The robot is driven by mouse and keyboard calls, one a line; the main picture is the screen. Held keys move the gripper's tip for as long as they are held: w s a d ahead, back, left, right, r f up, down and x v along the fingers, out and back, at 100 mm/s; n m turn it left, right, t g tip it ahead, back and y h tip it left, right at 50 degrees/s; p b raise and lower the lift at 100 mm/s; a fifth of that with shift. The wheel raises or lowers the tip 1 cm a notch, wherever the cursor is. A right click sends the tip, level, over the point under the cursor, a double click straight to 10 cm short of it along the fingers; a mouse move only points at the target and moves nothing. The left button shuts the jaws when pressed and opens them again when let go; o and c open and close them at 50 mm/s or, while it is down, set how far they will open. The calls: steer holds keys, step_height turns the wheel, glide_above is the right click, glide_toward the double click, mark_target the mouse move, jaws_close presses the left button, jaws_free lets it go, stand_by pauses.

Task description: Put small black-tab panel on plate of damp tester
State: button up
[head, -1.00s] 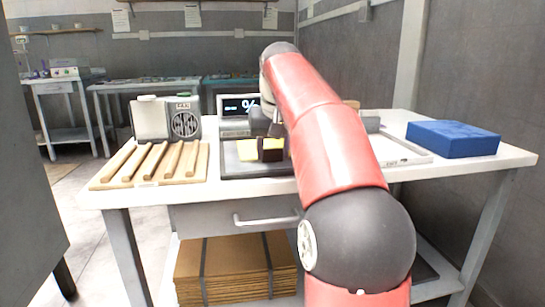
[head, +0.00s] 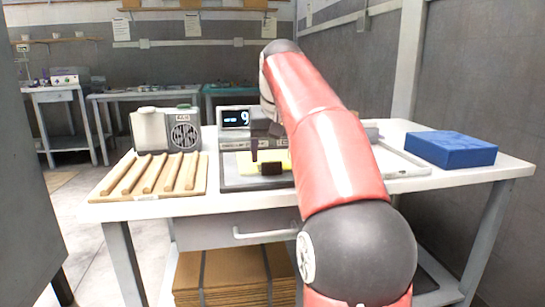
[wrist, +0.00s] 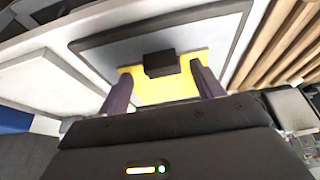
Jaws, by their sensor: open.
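The small yellow panel (head: 246,164) with a black tab (head: 271,168) lies on the dark-edged grey plate (head: 230,182) in front of the lit display unit (head: 236,118), which appears to be the damp tester. In the wrist view the yellow panel (wrist: 165,92) and its black tab (wrist: 160,63) lie between my two dark fingers. My gripper (wrist: 161,76) is open, with a finger apart from the tab on each side. In the head view my gripper (head: 262,146) is just behind the tab, partly hidden by my red arm. The panel's right part is hidden there.
A wooden slotted rack (head: 150,178) lies left on the table, with a grey speaker-like device (head: 165,130) behind it. A blue block (head: 450,148) sits at the right. A white tray (head: 405,165) lies partly behind my arm.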

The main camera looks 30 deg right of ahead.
steer(key=p+v, duration=0.2)
steer(key=v, duration=0.7)
steer(key=shift+p, duration=0.35)
steer(key=s+a+f+n, duration=0.2)
steer(key=s+a+f, duration=0.7)
steer(key=a, duration=0.1)
steer(key=s+a+f, duration=0.2)
steer(key=s+f, duration=0.4)
steer(key=f, duration=0.3)
steer(key=s+a+f+n+t+y, duration=0.1)
steer(key=s+a+f, duration=0.1)
steer(key=s+f, duration=0.5)
step_height(320, 180, down, 3)
steer(key=shift+s+a+f, duration=0.2)
